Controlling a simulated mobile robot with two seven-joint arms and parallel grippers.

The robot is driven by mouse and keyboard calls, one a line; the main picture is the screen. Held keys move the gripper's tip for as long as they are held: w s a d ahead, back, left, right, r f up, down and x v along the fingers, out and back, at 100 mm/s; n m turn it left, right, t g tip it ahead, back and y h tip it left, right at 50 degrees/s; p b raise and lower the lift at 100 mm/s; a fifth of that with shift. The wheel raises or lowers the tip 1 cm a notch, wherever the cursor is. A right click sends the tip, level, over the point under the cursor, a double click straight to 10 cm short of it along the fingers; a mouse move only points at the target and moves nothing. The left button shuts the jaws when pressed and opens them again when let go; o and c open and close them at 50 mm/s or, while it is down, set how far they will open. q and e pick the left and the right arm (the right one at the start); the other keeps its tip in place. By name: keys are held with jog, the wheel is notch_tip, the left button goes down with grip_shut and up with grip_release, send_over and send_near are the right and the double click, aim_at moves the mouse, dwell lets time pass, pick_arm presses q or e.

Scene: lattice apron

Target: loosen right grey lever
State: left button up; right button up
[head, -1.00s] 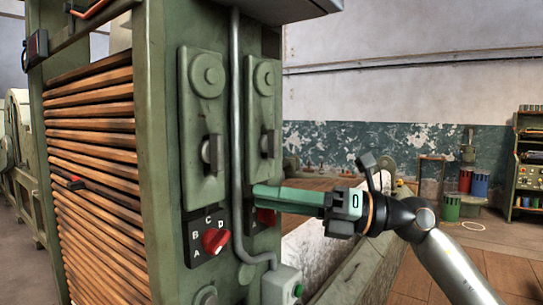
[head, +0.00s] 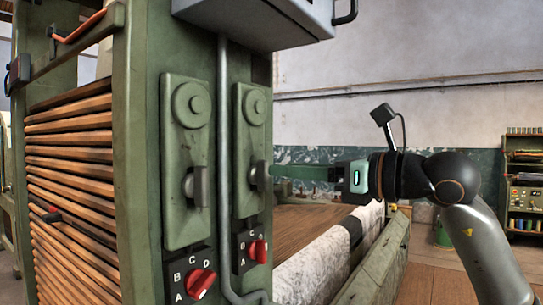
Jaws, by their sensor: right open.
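The right grey lever (head: 258,176) sticks out from the right green plate on the machine's post, below a round boss. It stands roughly upright. A matching left grey lever (head: 196,186) is on the left plate. My right gripper (head: 276,172) comes in from the right with its long green fingers level with the right lever. The fingertips are close to the lever's right side. I cannot tell whether they touch it or stand around it. The gripper is open and holds nothing I can see. My left gripper is not in view.
Red knobs on lettered black plates sit below both levers, at left (head: 201,283) and right (head: 259,251). A grey conduit pipe (head: 223,150) runs between the green plates. A grey box (head: 270,18) overhangs above. Cloth-covered machine bed (head: 320,268) lies below my right arm.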

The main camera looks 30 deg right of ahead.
aim_at(261, 176)
jog(key=shift+p+x, duration=0.45)
jog(key=shift+x, duration=1.7)
jog(key=shift+c, duration=0.2)
jog(key=shift+s, duration=0.1)
grip_shut()
jog(key=shift+f, duration=0.1)
